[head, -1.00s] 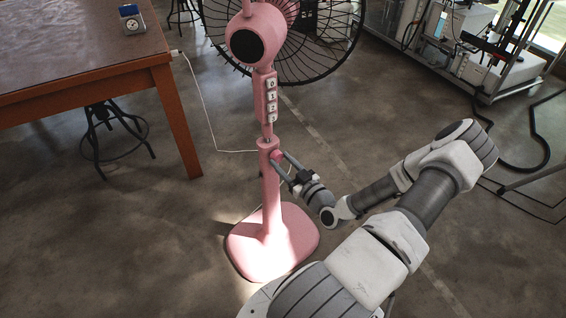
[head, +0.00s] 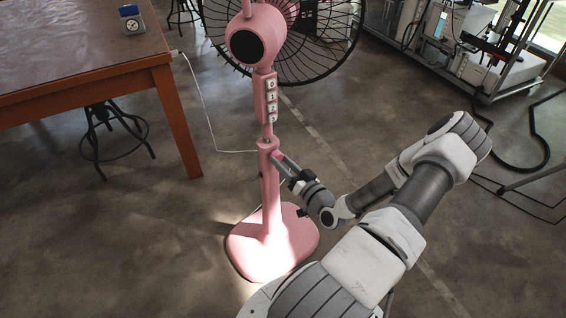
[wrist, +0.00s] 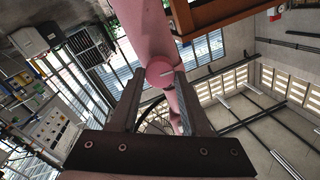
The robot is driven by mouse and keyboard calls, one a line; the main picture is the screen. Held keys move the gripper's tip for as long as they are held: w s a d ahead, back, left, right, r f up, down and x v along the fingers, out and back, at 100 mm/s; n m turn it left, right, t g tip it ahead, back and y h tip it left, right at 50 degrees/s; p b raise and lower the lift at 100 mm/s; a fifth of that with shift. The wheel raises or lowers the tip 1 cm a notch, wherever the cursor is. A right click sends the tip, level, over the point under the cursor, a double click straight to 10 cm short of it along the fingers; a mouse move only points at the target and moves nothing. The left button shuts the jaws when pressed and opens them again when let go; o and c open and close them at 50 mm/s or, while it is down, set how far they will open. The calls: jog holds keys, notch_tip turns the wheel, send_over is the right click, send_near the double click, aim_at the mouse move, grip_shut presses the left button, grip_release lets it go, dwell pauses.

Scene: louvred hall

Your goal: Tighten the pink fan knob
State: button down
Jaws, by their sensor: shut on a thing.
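The pink fan (head: 270,190) stands upright on its base, with its round head and dark grille at the top and numbered buttons on its column. The pink knob (wrist: 160,73) sticks out from the column and shows between my fingers in the wrist view, with a pale line across its face. In the head view it is mostly hidden by the fingers. My gripper (head: 277,158) is at the knob's height on the column's right side, shut on the knob. The wrist view shows a finger on each side of it (wrist: 158,85).
A wooden table (head: 80,60) with a small blue-and-silver device (head: 131,19) stands at the left, a stool (head: 117,135) beneath it. A white cord (head: 207,112) runs near the fan. Equipment (head: 470,45) stands at the back right. The floor around the fan base is open.

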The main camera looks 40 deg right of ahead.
jog(key=m, duration=0.4)
jog(key=shift+m, duration=0.3)
jog(key=m, duration=0.4)
jog(key=shift+m+p, duration=0.3)
jog(key=m, duration=0.4)
jog(key=shift+m, duration=0.3)
jog(key=shift+f+m, duration=0.1)
jog(key=shift+m, duration=2)
jog(key=shift+c, duration=1.8)
grip_release()
jog(key=s+a+p, duration=0.1)
jog(key=s+p, duration=0.2)
jog(key=s, duration=1.4)
jog(key=shift+s+p, duration=0.2)
jog(key=shift+p, duration=0.1)
